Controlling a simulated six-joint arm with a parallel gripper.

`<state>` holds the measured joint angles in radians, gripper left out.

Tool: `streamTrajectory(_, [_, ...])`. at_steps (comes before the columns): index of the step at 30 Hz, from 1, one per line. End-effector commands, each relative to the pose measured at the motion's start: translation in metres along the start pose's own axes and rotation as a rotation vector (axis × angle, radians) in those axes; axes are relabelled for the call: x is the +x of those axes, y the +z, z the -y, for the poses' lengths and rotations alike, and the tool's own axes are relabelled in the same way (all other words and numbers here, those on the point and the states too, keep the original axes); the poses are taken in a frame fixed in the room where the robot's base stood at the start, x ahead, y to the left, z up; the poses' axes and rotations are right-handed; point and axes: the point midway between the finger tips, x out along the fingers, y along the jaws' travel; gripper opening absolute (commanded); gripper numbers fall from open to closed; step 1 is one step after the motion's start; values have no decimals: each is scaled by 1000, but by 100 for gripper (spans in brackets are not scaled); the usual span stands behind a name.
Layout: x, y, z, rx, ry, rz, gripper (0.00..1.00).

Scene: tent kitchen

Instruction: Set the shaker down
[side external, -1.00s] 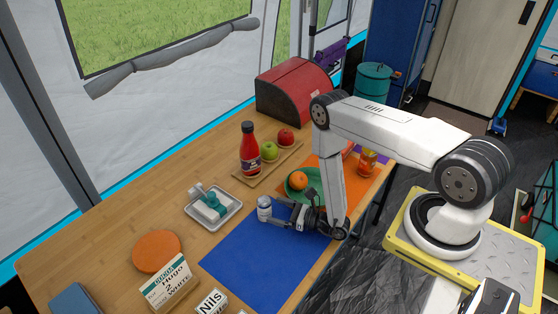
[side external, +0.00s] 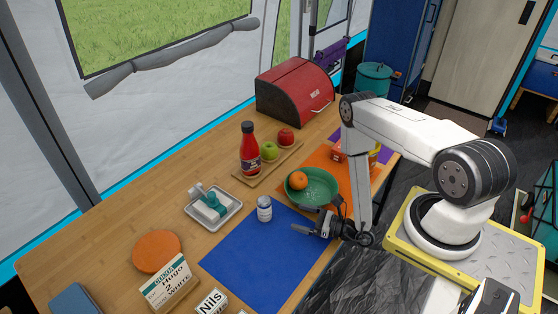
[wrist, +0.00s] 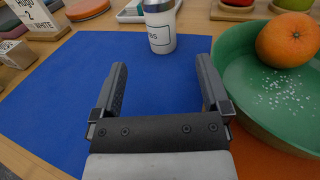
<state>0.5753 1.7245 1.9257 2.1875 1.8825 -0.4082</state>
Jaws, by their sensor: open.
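The shaker (side external: 264,209), a small white and grey cylinder with a dark-lettered label, stands upright on the blue mat (side external: 248,256) near its far edge. In the wrist view the shaker (wrist: 160,28) stands ahead of the fingertips, apart from them, with its top cut off by the frame. My gripper (side external: 311,222) is open and empty, low over the right part of the blue mat. In the wrist view my gripper (wrist: 161,80) has its two fingers wide apart with only blue mat between them.
A green bowl (side external: 322,189) with an orange (side external: 298,180) and white grains sits right beside my gripper. The blue mat's left part is clear.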

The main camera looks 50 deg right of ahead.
Motion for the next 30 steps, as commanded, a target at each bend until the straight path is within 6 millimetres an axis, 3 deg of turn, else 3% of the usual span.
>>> streamTrajectory(20, [9, 10, -5, 2, 71, 3, 97])
streamTrajectory(26, [26, 35, -22, -2, 258, 3, 97])
streamTrajectory(30, [37, 62, -44, -28, 468, -9, 97])
